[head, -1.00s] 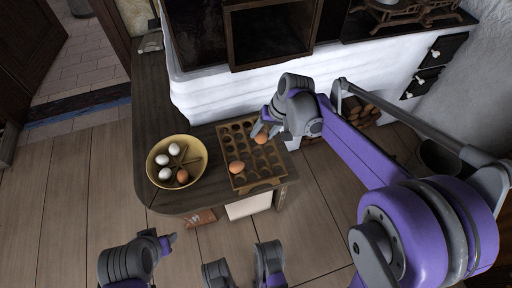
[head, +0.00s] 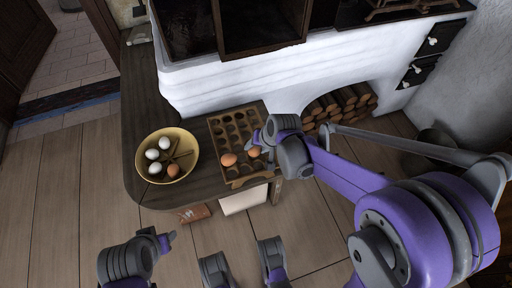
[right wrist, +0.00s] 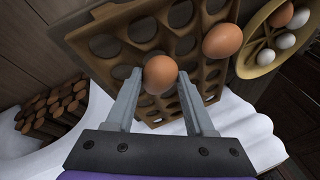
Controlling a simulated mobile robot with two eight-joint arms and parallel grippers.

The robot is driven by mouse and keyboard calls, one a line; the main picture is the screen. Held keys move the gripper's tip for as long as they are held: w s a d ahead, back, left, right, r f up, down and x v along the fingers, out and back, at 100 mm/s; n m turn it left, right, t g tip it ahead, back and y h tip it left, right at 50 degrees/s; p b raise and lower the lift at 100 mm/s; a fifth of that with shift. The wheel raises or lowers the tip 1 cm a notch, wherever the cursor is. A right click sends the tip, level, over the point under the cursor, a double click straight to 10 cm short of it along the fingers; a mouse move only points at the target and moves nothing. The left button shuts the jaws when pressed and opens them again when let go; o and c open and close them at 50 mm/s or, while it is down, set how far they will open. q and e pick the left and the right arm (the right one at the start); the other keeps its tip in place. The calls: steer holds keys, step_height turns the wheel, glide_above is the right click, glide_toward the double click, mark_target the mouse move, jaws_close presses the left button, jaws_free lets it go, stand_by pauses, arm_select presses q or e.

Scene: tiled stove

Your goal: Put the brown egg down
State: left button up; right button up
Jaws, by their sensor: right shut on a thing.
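The brown egg (head: 254,153) is between the fingertips of my right gripper (head: 258,146), over the front part of the wooden egg tray (head: 250,178). The right wrist view shows this egg (right wrist: 160,75) with a finger on each side. I cannot tell whether it touches the tray below it. A second brown egg (head: 229,159) sits in the tray just to its left, apart from it; it also shows in the right wrist view (right wrist: 222,41).
A yellow bowl (head: 189,150) holds several white eggs and a brown egg, left of the tray on the dark wooden bench (head: 148,100). The white stove wall (head: 225,80) rises behind. Firewood (head: 340,103) fills a niche to the right. Most tray wells are empty.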

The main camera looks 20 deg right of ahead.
steer(key=shift+r, duration=0.1)
steer(key=shift+f, duration=0.35)
steer(key=shift+s+f+b, duration=0.1)
steer(key=shift+b, duration=0.2)
steer(key=shift+s+f, duration=0.1)
